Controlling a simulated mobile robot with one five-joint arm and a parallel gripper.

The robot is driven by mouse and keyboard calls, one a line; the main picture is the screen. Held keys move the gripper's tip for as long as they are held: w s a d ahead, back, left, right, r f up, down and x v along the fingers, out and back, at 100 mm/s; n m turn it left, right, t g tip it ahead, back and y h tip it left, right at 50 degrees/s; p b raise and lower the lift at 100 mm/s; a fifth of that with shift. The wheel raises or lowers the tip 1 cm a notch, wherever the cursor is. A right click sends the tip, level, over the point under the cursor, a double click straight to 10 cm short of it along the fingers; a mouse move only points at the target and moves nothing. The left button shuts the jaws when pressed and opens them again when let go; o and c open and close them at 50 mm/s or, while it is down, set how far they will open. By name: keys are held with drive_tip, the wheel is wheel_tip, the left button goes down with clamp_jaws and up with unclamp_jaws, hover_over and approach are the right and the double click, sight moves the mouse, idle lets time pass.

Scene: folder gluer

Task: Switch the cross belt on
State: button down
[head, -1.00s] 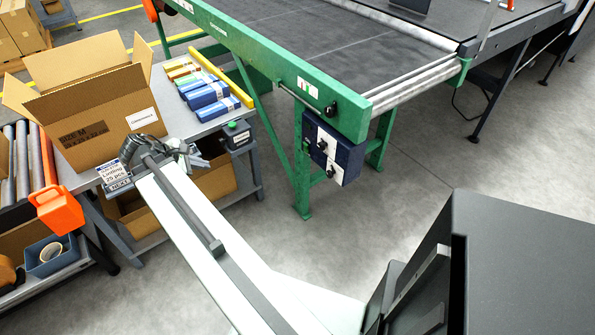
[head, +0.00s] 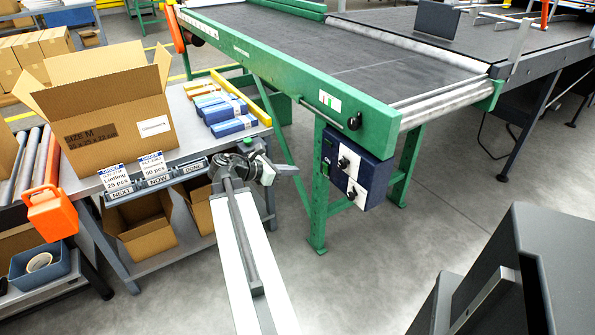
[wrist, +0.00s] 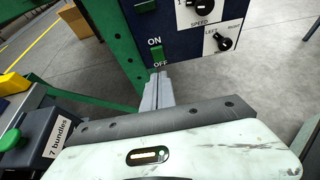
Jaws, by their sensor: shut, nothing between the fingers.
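The cross belt (head: 400,50) is a dark conveyor in a green frame. A dark blue control box (head: 376,176) hangs under its near end, and it also shows in the wrist view (wrist: 205,45). On the box a green switch (wrist: 156,53) sits between the words ON and OFF. Knobs marked SPEED (wrist: 205,5) and LEFT (wrist: 225,43) are to its right. My gripper (wrist: 158,78) is shut and empty, its tips just below the switch in the picture, near OFF. I cannot tell whether they touch the box. In the head view my gripper (head: 290,170) is left of the box.
A grey table (head: 90,187) at left holds an open carton (head: 120,115) and blue packs (head: 230,125). A small box marked 7 bundles (wrist: 50,140) with a green button is at left in the wrist view. A green belt leg (head: 318,215) stands beside the control box.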

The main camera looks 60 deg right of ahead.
sight(324, 166)
drive_tip(key=x, duration=0.3)
drive_tip(key=r+b+x, duration=0.1)
drive_tip(key=x, duration=0.2)
drive_tip(key=b+x, duration=0.1)
drive_tip(key=x, duration=0.2)
drive_tip(key=shift+s+d, duration=0.4)
drive_tip(key=shift+d, duration=0.15)
drive_tip(key=shift+s+d+r, duration=0.1)
drive_tip(key=shift+s+d, duration=0.2)
drive_tip(key=shift+d, duration=0.15)
